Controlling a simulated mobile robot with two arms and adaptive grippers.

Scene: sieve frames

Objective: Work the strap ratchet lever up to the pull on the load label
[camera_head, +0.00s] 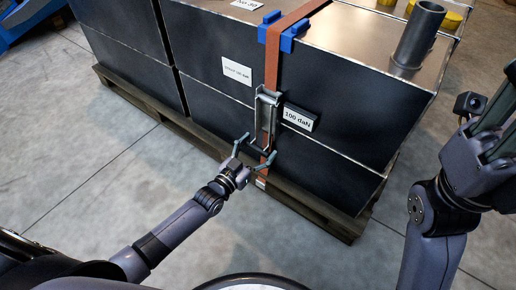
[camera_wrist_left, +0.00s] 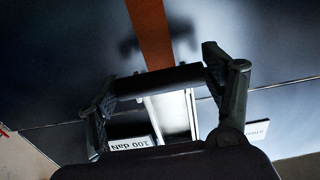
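The ratchet (camera_head: 266,112) is a grey metal frame on an orange strap (camera_head: 273,66) that runs down the front of a dark crate (camera_head: 340,105). Its lever has a dark crossbar (camera_wrist_left: 160,82), seen in the left wrist view. My left gripper (camera_head: 255,150) is at the lower end of the ratchet. Its two spread fingers (camera_wrist_left: 158,80) sit at the two ends of the crossbar and appear to touch them. The load label (camera_head: 298,117) reads "100 daN" and is right of the ratchet. My right gripper (camera_head: 492,125) is raised at the right, partly cut off, its fingertips unclear.
The crates stand on a wooden pallet (camera_head: 323,213). Blue corner protectors (camera_head: 287,42) sit under the strap at the top edge. A grey tube (camera_head: 419,34) stands on the crate top at right. Another white label (camera_head: 237,70) is left of the strap. The concrete floor in front is clear.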

